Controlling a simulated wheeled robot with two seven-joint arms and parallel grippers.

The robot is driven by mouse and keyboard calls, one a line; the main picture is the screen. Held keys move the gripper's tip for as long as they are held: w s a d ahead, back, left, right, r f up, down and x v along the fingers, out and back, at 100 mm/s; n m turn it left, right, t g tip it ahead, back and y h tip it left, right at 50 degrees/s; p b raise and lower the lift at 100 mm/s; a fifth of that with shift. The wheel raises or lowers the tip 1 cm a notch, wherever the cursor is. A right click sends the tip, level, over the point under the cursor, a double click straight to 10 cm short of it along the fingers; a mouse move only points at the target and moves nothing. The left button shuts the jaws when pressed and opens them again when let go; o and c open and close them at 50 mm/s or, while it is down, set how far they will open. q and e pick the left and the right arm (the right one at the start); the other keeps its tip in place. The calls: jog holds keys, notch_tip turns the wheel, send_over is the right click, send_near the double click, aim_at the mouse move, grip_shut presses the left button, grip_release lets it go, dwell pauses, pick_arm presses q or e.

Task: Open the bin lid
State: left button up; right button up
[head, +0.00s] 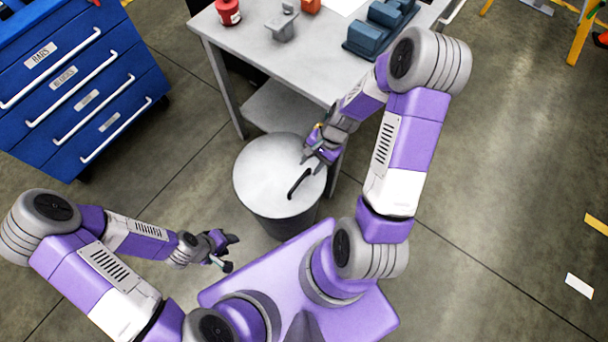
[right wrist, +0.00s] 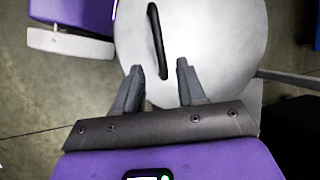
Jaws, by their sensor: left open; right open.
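The bin (head: 278,222) is a grey round drum standing on the floor in front of the table. Its pale round lid (head: 262,168) lies flat on top, with a black bar handle (head: 300,183) on it. In the right wrist view the lid (right wrist: 215,45) fills the upper middle, and the handle (right wrist: 157,40) stands ahead of the fingers, left of centre. My right gripper (head: 313,158) is open and empty above the lid, close to the handle; its fingers also show in the right wrist view (right wrist: 160,75). My left gripper (head: 230,252) is open and empty, left of the bin.
A grey table (head: 262,50) stands behind the bin, holding a red container (head: 228,12), a grey part (head: 283,25) and blue blocks (head: 380,28). A blue drawer cabinet (head: 75,85) is at the upper left.

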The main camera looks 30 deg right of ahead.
aim_at(301, 178)
jog(key=b+x, duration=0.2)
jog(key=x, duration=0.4)
jog(key=shift+c, duration=0.4)
grip_shut()
